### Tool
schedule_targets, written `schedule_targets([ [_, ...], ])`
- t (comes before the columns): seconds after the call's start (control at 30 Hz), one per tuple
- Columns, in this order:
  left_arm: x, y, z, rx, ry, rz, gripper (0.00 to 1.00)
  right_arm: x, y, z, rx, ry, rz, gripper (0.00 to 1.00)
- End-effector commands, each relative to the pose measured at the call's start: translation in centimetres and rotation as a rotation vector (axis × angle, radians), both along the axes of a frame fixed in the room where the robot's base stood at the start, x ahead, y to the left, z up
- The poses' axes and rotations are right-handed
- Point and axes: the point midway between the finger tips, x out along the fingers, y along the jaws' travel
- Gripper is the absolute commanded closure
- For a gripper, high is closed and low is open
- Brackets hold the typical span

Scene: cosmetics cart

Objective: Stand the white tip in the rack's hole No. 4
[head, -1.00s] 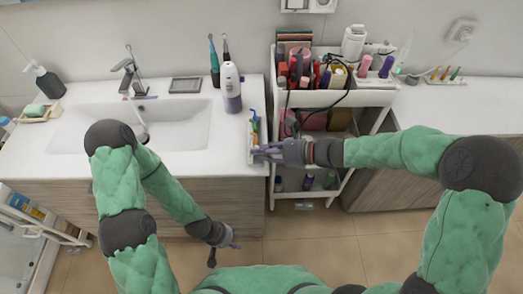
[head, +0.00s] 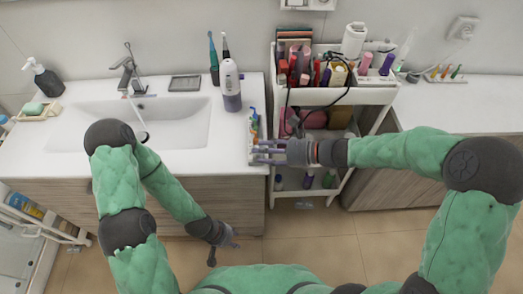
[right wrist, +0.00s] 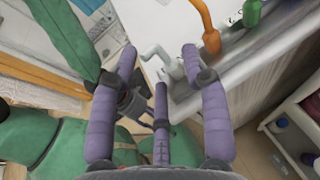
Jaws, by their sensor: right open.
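A narrow white rack (head: 251,157) stands on the counter near its right edge, with green, yellow and orange tips in it. In the right wrist view I see an orange tip (right wrist: 207,25) and a green tip (right wrist: 251,12). A bent white tip (right wrist: 160,57) appears upright between my spread right fingers, apart from them. Its base and hole number cannot be made out. My right gripper (head: 262,151) is open at the rack's near end; its three purple fingers show in the wrist view (right wrist: 165,85). My left gripper (head: 234,239) hangs low before the cabinet, its fingers too small to judge.
A sink (head: 180,125) lies left of the rack. A white and purple bottle (head: 231,88) and toothbrushes (head: 214,60) stand behind it. A loaded white cart (head: 340,97) stands close on the right. Another small stand (head: 445,78) sits on the far right counter.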

Motion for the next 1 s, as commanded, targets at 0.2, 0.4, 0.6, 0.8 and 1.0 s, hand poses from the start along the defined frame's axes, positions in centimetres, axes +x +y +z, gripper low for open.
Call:
schedule_targets([
  [0.2, 0.0, 0.0, 0.0, 0.0, 0.0, 0.0, 0.6, -0.9, -3.9, 1.2, -0.001, -0.002, -0.007, 0.53],
  [0.4, 0.0, 0.0, 0.0, 0.0, 0.0, 0.0, 0.6, -2.0, -7.3, 2.4, -0.001, -0.002, -0.006, 0.53],
  [0.6, 0.0, 0.0, 0.0, 0.0, 0.0, 0.0, 0.6, -2.7, -9.4, 3.1, -0.001, -0.001, -0.004, 0.53],
  [0.8, 0.0, 0.0, 0.0, 0.0, 0.0, 0.0, 0.6, -2.9, -10.0, 3.3, -0.001, 0.0, 0.0, 0.53],
  [1.0, 0.0, 0.0, 0.0, 0.0, 0.0, 0.0, 0.6, -2.9, -10.0, 3.3, -0.001, 0.0, -0.001, 0.53],
])
